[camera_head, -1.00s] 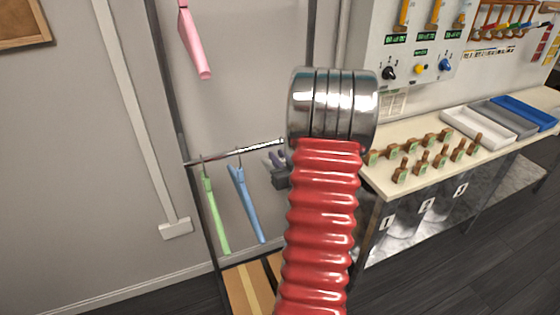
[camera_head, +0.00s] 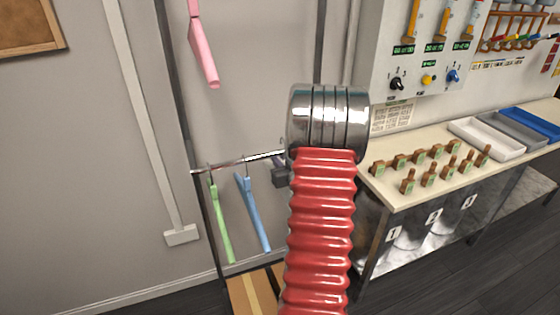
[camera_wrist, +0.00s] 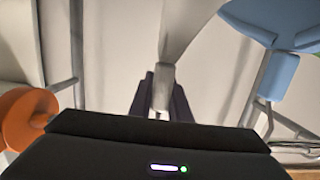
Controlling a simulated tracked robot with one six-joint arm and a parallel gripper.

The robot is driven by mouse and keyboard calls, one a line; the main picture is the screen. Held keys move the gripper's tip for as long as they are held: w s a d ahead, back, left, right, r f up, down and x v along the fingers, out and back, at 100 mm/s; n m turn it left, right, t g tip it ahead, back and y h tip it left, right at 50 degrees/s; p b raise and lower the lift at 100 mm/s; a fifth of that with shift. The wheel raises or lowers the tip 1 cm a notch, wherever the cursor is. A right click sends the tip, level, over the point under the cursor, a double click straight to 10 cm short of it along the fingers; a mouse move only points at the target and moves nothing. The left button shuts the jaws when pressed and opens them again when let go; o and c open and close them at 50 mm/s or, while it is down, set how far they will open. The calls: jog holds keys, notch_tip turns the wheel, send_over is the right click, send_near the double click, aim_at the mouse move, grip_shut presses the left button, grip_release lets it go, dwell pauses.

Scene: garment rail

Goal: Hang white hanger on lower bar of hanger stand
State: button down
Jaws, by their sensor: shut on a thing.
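The white hanger (camera_wrist: 185,30) shows in the wrist view, rising from between the two dark fingers of my gripper (camera_wrist: 161,95), which is shut on its neck. In the head view my red arm hides the hanger and most of the gripper; only a small dark part shows left of the arm. The lower bar (camera_head: 235,160) of the hanger stand runs from the left post to behind my arm. A green hanger (camera_head: 222,222) and a blue hanger (camera_head: 252,213) hang from it. The blue one also shows at the upper right of the wrist view (camera_wrist: 277,22). I cannot tell whether the white hanger touches the bar.
A pink hanger (camera_head: 203,50) hangs higher on the stand. To the right stands a workbench (camera_head: 400,190) with wooden-handled pieces and trays. An orange round thing (camera_wrist: 27,118) is at the wrist view's left.

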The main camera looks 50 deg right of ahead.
jog(key=shift+f, duration=1.4)
jog(key=c, duration=1.6)
grip_release()
jog(key=shift+o, duration=0.2)
jog(key=shift+s+a, duration=0.1)
jog(key=v, duration=1.3)
jog(key=shift+s+a, duration=0.15)
jog(key=shift+s, duration=0.15)
jog(key=shift+s+f, duration=0.1)
